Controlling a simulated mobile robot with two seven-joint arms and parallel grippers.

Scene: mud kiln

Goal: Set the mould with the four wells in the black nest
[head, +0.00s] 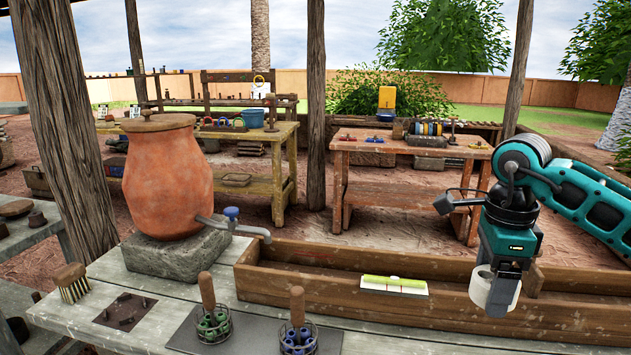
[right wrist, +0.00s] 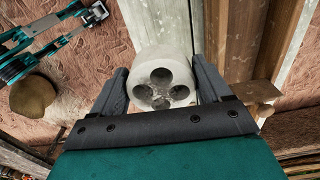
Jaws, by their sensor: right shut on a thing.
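The mould (head: 482,286) is a pale, whitish round block held above the wooden trough at the right in the head view. In the right wrist view the mould (right wrist: 160,62) shows its end face with four dark round wells. My right gripper (head: 497,288) is shut on the mould, with one finger on each side of it in the right wrist view (right wrist: 163,88). The mould hangs clear of the bench. I cannot make out the black nest for certain in either view. My left gripper does not show in the head view.
Left stand a clay jar (head: 165,180) with a tap, a brush (head: 71,283), a dark pegged plate (head: 124,312) and two wire baskets (head: 213,325) on a grey mat.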

